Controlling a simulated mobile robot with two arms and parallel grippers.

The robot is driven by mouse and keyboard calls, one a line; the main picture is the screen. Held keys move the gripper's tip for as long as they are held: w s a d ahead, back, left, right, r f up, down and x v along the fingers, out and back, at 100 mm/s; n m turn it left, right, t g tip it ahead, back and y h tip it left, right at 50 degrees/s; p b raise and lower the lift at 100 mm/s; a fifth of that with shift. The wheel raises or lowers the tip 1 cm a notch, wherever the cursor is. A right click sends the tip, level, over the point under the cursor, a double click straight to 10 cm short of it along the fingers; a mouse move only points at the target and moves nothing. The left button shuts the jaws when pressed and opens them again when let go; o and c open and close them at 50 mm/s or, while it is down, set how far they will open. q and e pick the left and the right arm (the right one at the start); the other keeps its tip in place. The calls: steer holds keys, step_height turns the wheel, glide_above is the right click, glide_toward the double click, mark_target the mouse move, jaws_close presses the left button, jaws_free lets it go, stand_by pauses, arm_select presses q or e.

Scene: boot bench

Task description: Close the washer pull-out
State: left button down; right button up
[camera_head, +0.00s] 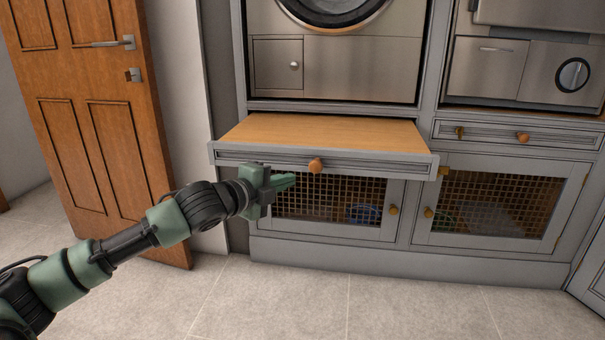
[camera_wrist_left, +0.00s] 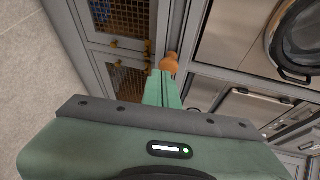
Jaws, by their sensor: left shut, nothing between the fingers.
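The washer pull-out (camera_head: 330,133) is a wooden board with a grey front and a round orange knob (camera_head: 316,165). It sticks out below the washer (camera_head: 335,65). My left gripper (camera_head: 290,181) is shut and empty, just left of and slightly below the knob, in front of the mesh-door cupboard. In the left wrist view, my shut fingertips (camera_wrist_left: 165,74) point towards the knob (camera_wrist_left: 171,62), which shows just beyond them. I cannot tell whether they touch it. My right gripper is not in view.
Mesh-fronted cupboard doors (camera_head: 488,205) with small knobs stand below. A closed drawer (camera_head: 560,137) lies to the right, under another appliance (camera_head: 525,70). An open wooden door (camera_head: 95,130) stands at the left. The tiled floor (camera_head: 300,300) in front is clear.

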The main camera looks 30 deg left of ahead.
mark_target(310, 169)
arm_select(q)
steer(key=x, duration=0.2)
steer(key=b+x, duration=0.1)
steer(key=x, duration=0.1)
steer(key=shift+w+d+r, duration=0.15)
steer(key=shift+w+d, duration=0.05)
steer(key=shift+w, duration=0.2)
steer(key=shift+w+d+r+b, duration=0.1)
steer(key=shift+w+b, duration=0.35)
steer(key=shift+w, duration=0.4)
steer(key=shift+r, duration=0.1)
